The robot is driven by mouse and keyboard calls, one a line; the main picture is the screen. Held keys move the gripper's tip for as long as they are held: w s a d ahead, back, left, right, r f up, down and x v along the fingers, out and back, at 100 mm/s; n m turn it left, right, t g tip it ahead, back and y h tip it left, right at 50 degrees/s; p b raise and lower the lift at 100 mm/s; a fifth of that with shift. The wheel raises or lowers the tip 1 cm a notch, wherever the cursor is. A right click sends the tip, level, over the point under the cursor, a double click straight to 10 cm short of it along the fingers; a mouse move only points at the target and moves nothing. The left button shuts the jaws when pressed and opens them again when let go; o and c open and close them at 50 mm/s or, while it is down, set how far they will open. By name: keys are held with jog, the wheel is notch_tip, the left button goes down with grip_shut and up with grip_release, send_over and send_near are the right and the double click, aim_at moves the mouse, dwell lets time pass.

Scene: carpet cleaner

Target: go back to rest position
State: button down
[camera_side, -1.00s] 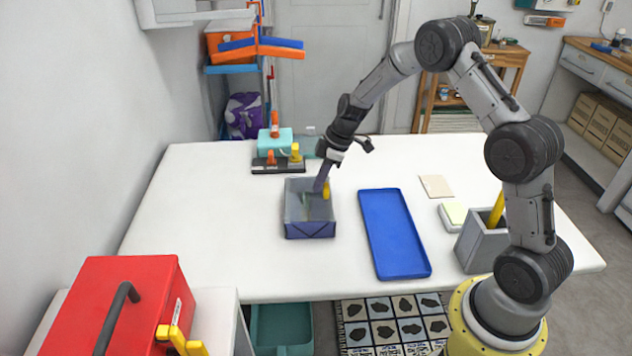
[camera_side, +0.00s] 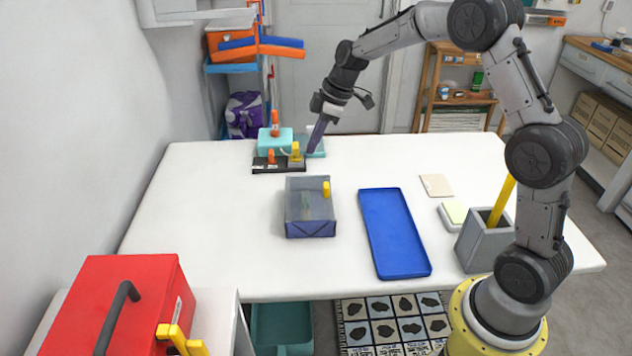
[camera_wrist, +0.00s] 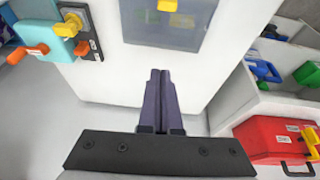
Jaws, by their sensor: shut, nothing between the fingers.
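My gripper (camera_side: 313,146) is raised above the far part of the white table (camera_side: 230,255), pointing down and slightly left. Its fingers are together with nothing between them; in the wrist view the gripper (camera_wrist: 158,75) also shows closed and empty. A grey see-through box (camera_side: 309,230) with a yellow piece (camera_side: 326,188) at its right side stands on the table, in front of the gripper and apart from it. In the wrist view the box (camera_wrist: 140,38) is at the top.
A teal and black fixture (camera_side: 275,142) with orange and yellow handles is close left of my gripper. A blue tray (camera_side: 394,235), a grey holder (camera_side: 475,245) and pads (camera_side: 452,214) lie to the right. A red toolbox (camera_side: 130,285) is front left. The table's left front is clear.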

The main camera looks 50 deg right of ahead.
jog(key=s+a+r+n+t, duration=0.1)
jog(key=s+a+r, duration=0.2)
jog(key=r, duration=0.6)
jog(key=s+a+r+m+t, duration=0.1)
jog(key=s+a+r, duration=0.1)
jog(key=s+r, duration=0.35)
jog(key=s+a+r+t, duration=0.1)
jog(key=s+a+r, duration=0.15)
jog(key=s, duration=0.55)
jog(key=s+f+m+h, duration=0.1)
jog(key=s+f+m, duration=0.2)
jog(key=s, duration=0.5)
jog(key=s+f+m+h, duration=0.1)
jog(key=s+f+m, duration=0.3)
jog(key=s, duration=0.5)
jog(key=shift+s+d+f+m+g+h, duration=0.2)
jog(key=shift+d+m+g+h, duration=0.15)
jog(key=shift+m, duration=0.75)
